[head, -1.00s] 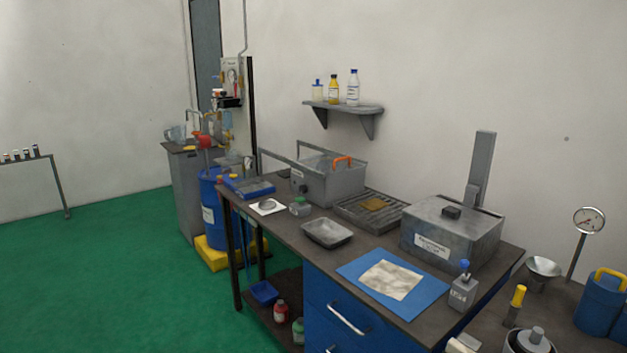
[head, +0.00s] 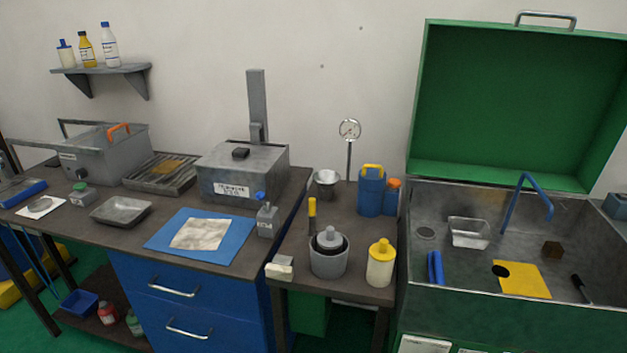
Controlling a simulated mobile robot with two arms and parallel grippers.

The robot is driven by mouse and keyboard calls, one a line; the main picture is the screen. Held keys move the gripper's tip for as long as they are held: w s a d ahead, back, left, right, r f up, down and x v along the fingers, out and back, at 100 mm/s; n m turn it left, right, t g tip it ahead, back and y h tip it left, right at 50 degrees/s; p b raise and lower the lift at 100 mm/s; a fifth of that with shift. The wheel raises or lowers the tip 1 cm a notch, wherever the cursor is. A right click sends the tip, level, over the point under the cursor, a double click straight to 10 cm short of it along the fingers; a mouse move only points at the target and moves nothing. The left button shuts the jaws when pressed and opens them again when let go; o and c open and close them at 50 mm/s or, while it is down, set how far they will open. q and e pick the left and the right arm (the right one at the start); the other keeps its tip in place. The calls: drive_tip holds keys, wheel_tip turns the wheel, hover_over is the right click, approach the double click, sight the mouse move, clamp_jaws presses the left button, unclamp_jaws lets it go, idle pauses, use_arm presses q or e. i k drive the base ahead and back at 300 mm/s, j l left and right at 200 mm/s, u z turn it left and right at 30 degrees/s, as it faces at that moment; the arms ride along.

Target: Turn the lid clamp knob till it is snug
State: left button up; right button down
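I cannot tell for certain which thing is the lid clamp knob. A grey metal box (head: 242,180) with a label on its front stands on the dark workbench in the head view. Its lid is down, and a small black block-like knob (head: 240,153) sits on top. Neither of my grippers shows in the head view.
A green-lidded metal basin (head: 500,190) stands open at the right. A smaller table (head: 345,285) between holds a gauge (head: 350,130), a blue can (head: 370,192) and several pots. A blue mat (head: 160,238) and a grey tray (head: 121,210) lie on the workbench.

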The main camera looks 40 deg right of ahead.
sight(394, 183)
drive_tip(key=z, duration=1.6)
drive_tip(key=u, duration=0.15)
